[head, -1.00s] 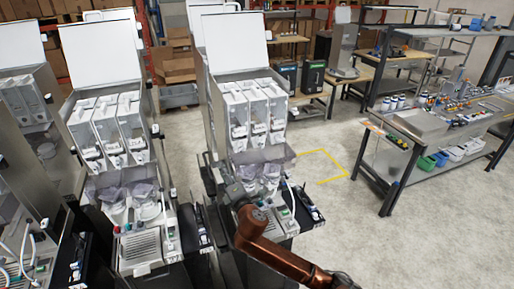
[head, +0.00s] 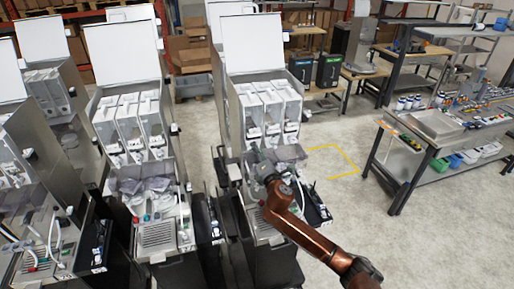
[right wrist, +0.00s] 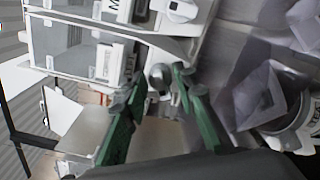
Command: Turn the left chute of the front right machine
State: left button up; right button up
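The front right machine (head: 237,134) stands near the middle of the head view with its white lid up. It holds three white chutes side by side; the left chute (head: 250,108) is nearest its left wall. My right gripper (head: 259,157) is just below the lower end of the left chute. In the right wrist view, its green fingers (right wrist: 160,80) are apart, with a round grey metal knob (right wrist: 159,75) between their tips. Whether they touch the knob I cannot tell. White, clear-fronted chute housings (right wrist: 70,45) with labels show beyond. My left gripper is not in view.
Grey funnel bags (head: 289,153) hang below the chutes, close to my right gripper; one shows in the wrist view (right wrist: 262,95). A similar machine (head: 125,125) stands to the left. A workbench (head: 425,150) stands right, with open floor between.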

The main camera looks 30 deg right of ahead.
jog(key=shift+w+d, duration=0.15)
jog(key=shift+w, duration=0.5)
jog(key=shift+c, duration=0.6)
grip_shut()
jog(key=shift+m, duration=0.3)
jog(key=m, duration=0.5)
jog(key=shift+f, duration=0.1)
jog(key=m+p, duration=0.1)
jog(key=m, duration=0.5)
jog(key=m+p, duration=0.1)
jog(key=m, duration=0.5)
jog(key=shift+f+m+p, duration=0.15)
jog(key=shift+m+p, duration=0.15)
jog(key=shift+m, duration=0.1)
jog(key=m+p, duration=0.1)
jog(key=m, duration=0.4)
jog(key=shift+a+f+p, duration=0.1)
jog(key=shift+a+p, duration=0.1)
jog(key=shift+p, duration=0.2)
jog(key=shift+m, duration=0.4)
